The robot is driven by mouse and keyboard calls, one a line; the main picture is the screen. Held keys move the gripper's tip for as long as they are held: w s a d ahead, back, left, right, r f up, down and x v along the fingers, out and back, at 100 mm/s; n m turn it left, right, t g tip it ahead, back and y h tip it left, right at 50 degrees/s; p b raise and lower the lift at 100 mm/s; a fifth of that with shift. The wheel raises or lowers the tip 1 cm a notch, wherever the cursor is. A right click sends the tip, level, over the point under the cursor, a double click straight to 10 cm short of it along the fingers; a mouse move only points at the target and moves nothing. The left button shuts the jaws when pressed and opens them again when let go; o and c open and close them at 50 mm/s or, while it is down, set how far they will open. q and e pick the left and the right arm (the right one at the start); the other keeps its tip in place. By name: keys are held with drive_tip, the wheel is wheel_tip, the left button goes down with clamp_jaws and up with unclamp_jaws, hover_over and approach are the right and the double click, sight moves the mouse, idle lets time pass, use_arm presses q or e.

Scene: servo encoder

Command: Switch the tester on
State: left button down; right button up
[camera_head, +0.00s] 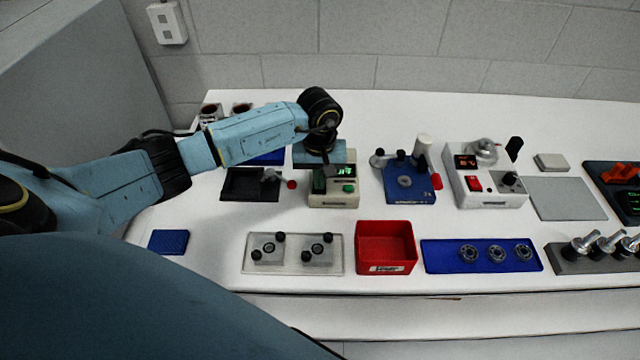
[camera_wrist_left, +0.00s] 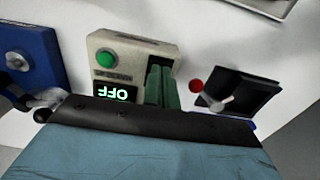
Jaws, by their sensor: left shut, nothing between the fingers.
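A cream box (camera_head: 333,200) stands near the table's middle, with a green button (camera_head: 349,188) and a small green-lit display. In the left wrist view, the box (camera_wrist_left: 160,48), its green button (camera_wrist_left: 106,60) and its display (camera_wrist_left: 114,92) show upside down; the display reads OFF. I take this box to be the tester; its label is too small to read. My left gripper (camera_head: 319,184) points down over the box's left part, beside the button. Its fingers (camera_wrist_left: 160,78) are shut and empty; whether they touch the box, I cannot tell. My right gripper is not in view.
A black tray (camera_head: 245,186) with a red-knobbed lever is left of the box; a blue fixture (camera_head: 406,184) is right. Beyond stands a white unit (camera_head: 486,193) with a red switch. A red bin (camera_head: 386,248) and a blue mat (camera_head: 440,264) with several rings lie in front.

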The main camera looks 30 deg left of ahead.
use_arm(q)
drive_tip(key=shift+f, duration=0.2)
drive_tip(key=shift+r+p, duration=1.75)
drive_tip(key=shift+r, duration=1.8)
drive_tip(key=shift+f, duration=0.1)
